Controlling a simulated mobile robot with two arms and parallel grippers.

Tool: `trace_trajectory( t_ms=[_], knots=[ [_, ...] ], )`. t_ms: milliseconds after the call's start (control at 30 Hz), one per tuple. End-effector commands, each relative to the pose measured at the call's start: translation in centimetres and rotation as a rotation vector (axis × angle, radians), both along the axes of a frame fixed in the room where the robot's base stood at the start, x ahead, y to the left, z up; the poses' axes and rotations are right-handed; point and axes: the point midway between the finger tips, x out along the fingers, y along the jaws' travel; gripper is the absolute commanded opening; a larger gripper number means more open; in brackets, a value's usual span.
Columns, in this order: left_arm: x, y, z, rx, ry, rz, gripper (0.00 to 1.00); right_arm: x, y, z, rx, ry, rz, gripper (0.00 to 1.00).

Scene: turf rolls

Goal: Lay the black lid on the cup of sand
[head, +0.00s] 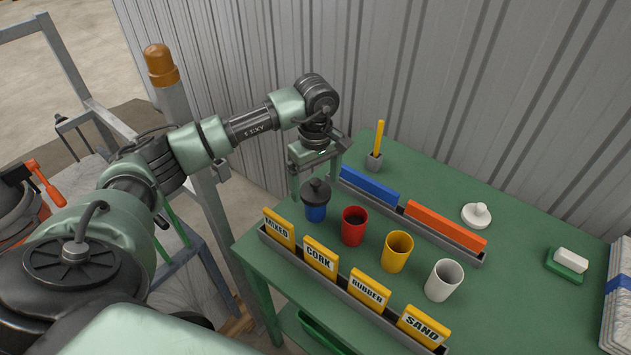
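The black lid (316,191), with a round knob, sits at the top of the blue cup (316,213); whether it rests fully on the rim is hard to tell. The SAND label card (423,326) stands at the right end of the label row, in front of the white cup (444,281). The white cup is upright and uncovered; its contents are not clear. My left gripper (315,176) is just above the black lid, fingers spread apart to either side of its knob and apparently not closed on it. My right gripper is not in view.
A red cup (354,227) and a yellow cup (397,253) stand between blue and white. Behind them is a rail with blue (369,186) and orange (445,226) bars. A white lid (477,215) lies behind the rail.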

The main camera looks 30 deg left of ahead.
Motion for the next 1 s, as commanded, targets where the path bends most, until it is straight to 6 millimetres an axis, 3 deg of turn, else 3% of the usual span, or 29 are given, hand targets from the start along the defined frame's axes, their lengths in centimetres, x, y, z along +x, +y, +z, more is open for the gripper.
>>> trace_trajectory(
  t_ms=[167, 300, 400, 700, 1000],
  knots=[
    [0.0, 0.0, 0.4, 0.000, 0.000, 0.000, 0.90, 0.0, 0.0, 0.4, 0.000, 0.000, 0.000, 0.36],
    [0.0, 0.0, 2.0, 0.000, -0.001, 0.001, 0.90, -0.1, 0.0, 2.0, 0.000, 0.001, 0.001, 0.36],
    [0.2, 0.0, 3.3, 0.001, -0.009, 0.000, 0.90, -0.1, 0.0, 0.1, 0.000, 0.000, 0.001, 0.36],
    [0.1, 0.0, 10.0, 0.000, -0.005, 0.001, 0.90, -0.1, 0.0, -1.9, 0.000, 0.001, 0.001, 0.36],
    [0.1, 0.0, 13.1, 0.000, -0.001, 0.000, 0.90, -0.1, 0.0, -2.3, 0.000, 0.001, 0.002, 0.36]
  ],
)
